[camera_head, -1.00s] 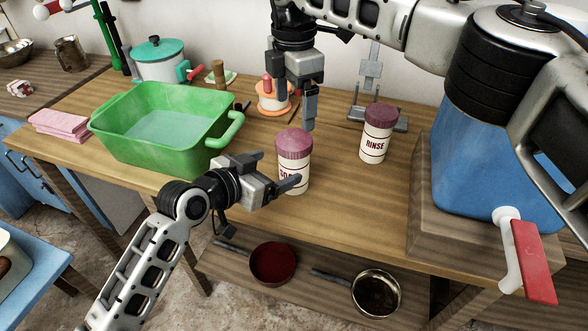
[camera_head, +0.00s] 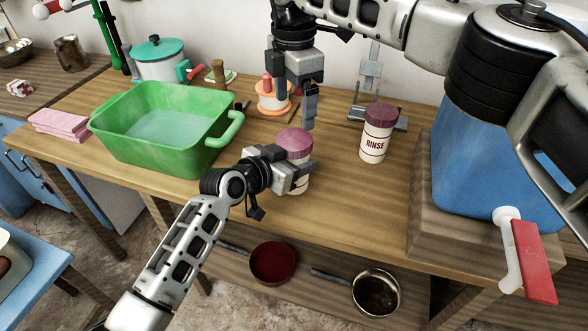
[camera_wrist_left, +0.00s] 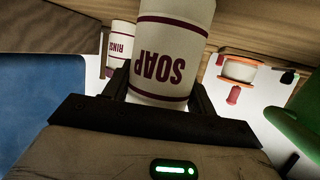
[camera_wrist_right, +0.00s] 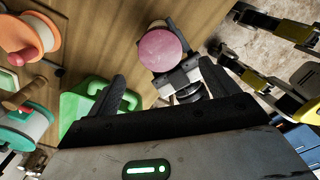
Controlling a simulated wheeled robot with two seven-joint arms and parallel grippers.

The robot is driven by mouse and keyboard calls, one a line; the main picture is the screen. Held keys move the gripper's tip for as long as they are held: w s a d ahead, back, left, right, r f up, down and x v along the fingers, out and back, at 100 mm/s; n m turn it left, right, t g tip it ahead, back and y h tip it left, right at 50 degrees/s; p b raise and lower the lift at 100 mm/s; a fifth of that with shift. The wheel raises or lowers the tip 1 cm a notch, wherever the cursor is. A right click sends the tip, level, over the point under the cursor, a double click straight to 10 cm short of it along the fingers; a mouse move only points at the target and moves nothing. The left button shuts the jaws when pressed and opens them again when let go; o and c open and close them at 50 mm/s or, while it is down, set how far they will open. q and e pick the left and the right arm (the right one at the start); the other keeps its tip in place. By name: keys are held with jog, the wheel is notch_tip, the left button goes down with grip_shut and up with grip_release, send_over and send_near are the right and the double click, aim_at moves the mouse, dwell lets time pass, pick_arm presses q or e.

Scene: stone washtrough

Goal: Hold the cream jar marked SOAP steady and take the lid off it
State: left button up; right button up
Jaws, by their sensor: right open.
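The cream SOAP jar (camera_head: 301,184) stands upright on the wooden bench with its mauve lid (camera_head: 294,142) on. My left gripper (camera_head: 297,166) is at the jar from the left, its fingers on either side of the body. In the left wrist view the SOAP jar (camera_wrist_left: 170,60) sits between the fingers, very close to both; whether they press on it I cannot tell. My right gripper (camera_head: 297,108) is open and empty, pointing down above and just behind the jar. The right wrist view shows the lid (camera_wrist_right: 160,50) beyond its fingertips.
A similar RINSE jar (camera_head: 376,135) stands to the right. A green basin (camera_head: 165,150) is to the left, and an orange-rimmed holder (camera_head: 272,100) stands behind. A blue container (camera_head: 480,160) with a red-handled tap is at the right. Bench between the jars is clear.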

aim_at(294, 139)
pick_arm(q)
grip_shut()
pick_arm(e)
jog(key=shift+f, duration=0.1)
jog(key=shift+f, duration=3.9)
